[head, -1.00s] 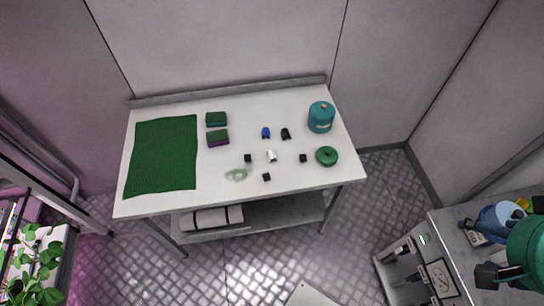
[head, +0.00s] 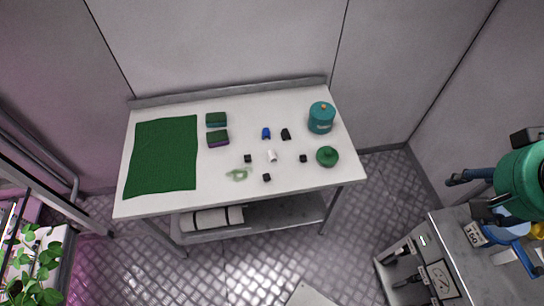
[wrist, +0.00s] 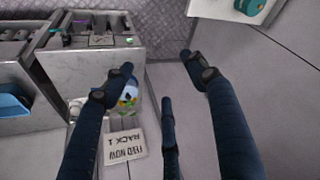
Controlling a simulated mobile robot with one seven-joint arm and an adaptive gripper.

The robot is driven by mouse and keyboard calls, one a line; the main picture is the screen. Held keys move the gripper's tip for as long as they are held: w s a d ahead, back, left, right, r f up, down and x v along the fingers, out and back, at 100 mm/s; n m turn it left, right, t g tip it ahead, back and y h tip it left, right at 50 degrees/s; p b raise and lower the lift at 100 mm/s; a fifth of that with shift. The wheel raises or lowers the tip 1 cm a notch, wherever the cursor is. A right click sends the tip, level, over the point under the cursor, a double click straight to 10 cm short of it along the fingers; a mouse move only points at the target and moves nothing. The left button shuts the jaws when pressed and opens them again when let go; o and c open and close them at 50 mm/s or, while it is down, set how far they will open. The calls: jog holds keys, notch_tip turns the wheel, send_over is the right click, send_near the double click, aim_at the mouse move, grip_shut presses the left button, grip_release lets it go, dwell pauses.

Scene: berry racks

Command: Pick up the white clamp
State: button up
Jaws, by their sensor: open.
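The white clamp (head: 272,156) lies on the white table near its middle, among small black blocks. A blue clamp (head: 266,133) and a black clamp (head: 286,134) lie just behind it. My gripper (head: 462,195) is off to the right, above the side counter and well away from the table. In the wrist view my gripper (wrist: 156,64) shows spread, dark blue fingers with nothing between them. The white clamp cannot be made out in the wrist view.
The table (head: 300,100) also holds a green cloth (head: 162,155), two sponges, a teal canister (head: 321,118), a green round object (head: 327,157) and a pale green translucent item (head: 238,175). A grey counter (wrist: 72,70) and a "FEED NOW RACK 1" sign (wrist: 125,148) are below my gripper.

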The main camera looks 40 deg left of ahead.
jog(key=w+a+f+n+g, duration=0.1)
jog(key=w+a+f+g, duration=0.15)
jog(key=w+a, duration=0.85)
jog(key=n+g+b, duration=0.1)
jog(key=n+g, duration=0.1)
jog(key=n, duration=0.2)
send_over(272, 154)
notch_tip(272, 154, down, 30)
jog(key=shift+h, duration=0.3)
jog(key=shift+a+f, duration=0.1)
jog(key=shift+f, duration=0.1)
jog(key=shift+f+b, duration=0.8)
jog(key=shift+f, duration=3.4)
jog(key=shift+f+b, duration=0.7)
jog(key=shift+f, duration=1.85)
